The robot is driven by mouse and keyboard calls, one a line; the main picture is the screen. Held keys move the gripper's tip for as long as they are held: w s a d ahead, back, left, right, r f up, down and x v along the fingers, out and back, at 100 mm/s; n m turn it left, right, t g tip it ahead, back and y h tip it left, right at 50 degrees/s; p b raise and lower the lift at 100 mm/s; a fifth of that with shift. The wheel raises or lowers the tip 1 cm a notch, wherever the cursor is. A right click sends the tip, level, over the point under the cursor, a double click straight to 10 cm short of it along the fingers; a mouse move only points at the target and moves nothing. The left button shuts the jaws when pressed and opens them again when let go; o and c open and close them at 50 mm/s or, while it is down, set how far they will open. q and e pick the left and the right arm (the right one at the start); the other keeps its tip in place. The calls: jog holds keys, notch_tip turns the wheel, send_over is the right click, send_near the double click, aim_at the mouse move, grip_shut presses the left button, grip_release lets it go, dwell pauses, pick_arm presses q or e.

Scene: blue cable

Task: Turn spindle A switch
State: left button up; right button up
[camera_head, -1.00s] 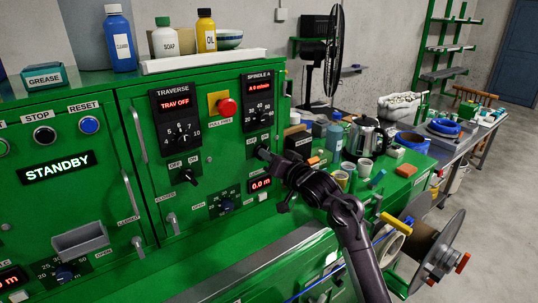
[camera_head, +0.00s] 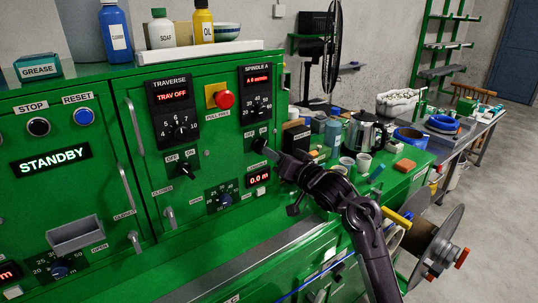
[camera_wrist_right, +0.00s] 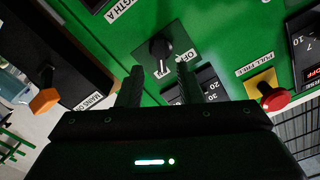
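The SPINDLE A panel (camera_head: 257,95) is a black plate with a red display and a dial, on the green cabinet's right side. Below it is the dark spindle A switch (camera_head: 260,144), partly hidden by my gripper in the head view. In the right wrist view the switch (camera_wrist_right: 160,47) is a black knob on a dark plate beside an OFF label. My right gripper (camera_wrist_right: 159,68) is open, its two fingertips apart on either side just short of the knob, with nothing between them. In the head view, my right gripper (camera_head: 270,153) is at the switch. My left gripper is not in view.
A red mushroom button (camera_head: 225,100) on a yellow plate sits left of the panel; it also shows in the wrist view (camera_wrist_right: 274,98). The TRAVERSE switch (camera_head: 187,171) is to the left. A red length display (camera_head: 258,178) is below. Cups and a kettle (camera_head: 366,132) stand at right.

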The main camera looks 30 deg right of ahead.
jog(key=shift+s+d+b, duration=0.15)
jog(key=shift+s+b, duration=0.05)
jog(key=shift+s, duration=0.75)
jog(key=shift+s+d+b, duration=0.1)
jog(key=shift+s+b, duration=0.05)
jog(key=shift+s, duration=0.75)
